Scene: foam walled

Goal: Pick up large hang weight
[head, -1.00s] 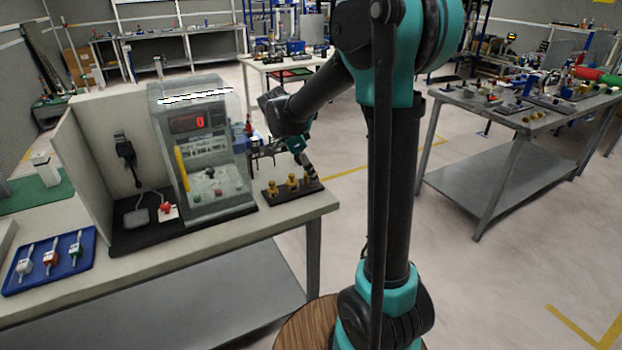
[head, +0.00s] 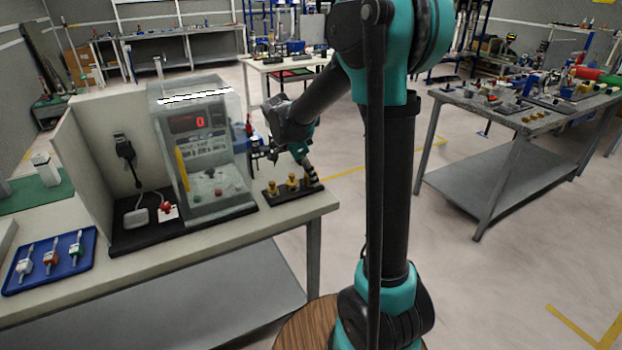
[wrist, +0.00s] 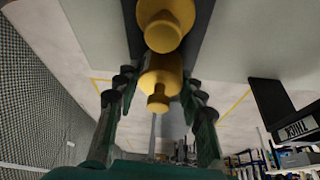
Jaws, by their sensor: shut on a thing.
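Brass hang weights stand in a row on a black stand (head: 282,199) at the right end of the near table. Two show clearly in the head view, the left weight (head: 272,188) and the middle weight (head: 292,183). My gripper (head: 313,178) is at the right end of the row and mostly covers the weight there. In the wrist view my gripper (wrist: 156,84) has its fingers on both sides of that weight, the large hang weight (wrist: 158,82), and is shut on it. A neighbouring brass weight (wrist: 164,28) shows beyond it. I cannot tell whether the held weight is lifted.
A clear-covered machine (head: 205,150) with a red 0 display stands left of the stand. A blue tray (head: 50,282) with several small items lies at the front left. Open floor is right of the near table (head: 322,200), with another cluttered table (head: 515,115) farther right.

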